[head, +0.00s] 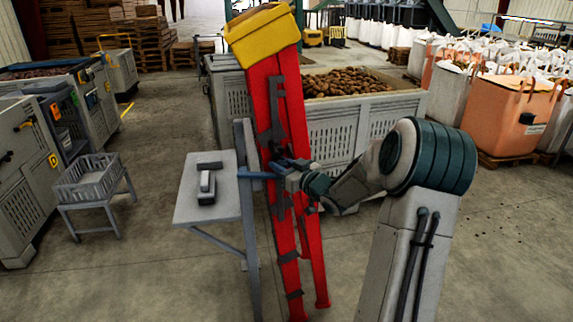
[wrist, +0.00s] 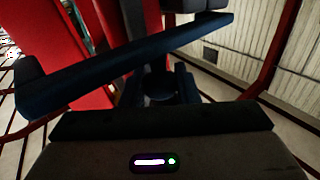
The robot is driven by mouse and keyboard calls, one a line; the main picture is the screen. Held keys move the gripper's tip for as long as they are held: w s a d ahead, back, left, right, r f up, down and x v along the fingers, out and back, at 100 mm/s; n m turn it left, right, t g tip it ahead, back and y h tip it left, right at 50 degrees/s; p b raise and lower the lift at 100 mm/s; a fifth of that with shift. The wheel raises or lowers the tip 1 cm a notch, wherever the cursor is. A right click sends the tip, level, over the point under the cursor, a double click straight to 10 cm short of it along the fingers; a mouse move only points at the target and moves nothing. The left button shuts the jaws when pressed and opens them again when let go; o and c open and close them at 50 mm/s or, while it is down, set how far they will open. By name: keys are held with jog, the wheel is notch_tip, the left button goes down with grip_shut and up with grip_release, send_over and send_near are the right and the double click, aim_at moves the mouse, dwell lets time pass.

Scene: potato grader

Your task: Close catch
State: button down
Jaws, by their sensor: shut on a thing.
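A tall red stand (head: 287,130) with a yellow top (head: 262,36) rises in the middle of the head view. Dark grey fittings (head: 275,125) run along its face; I cannot tell which part is the catch, or whether it is open or shut. My gripper (head: 285,170) is at the stand and shut on this bar. In the wrist view the dark blue bar (wrist: 110,70) crosses diagonally in front of my gripper, with red parts (wrist: 55,50) behind it. The contact itself is dark and partly hidden.
A grey side table (head: 190,215) with a small grey device (head: 207,183) stands just left of the stand. A crate of potatoes (head: 375,130) is behind. A basket on a stand (head: 90,185) is at left. Floor is clear at front left and right.

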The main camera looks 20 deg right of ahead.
jog(key=c, duration=1.1)
grip_release()
jog(key=shift+c, duration=0.2)
jog(key=v, duration=1.4)
jog(key=shift+a, duration=0.1)
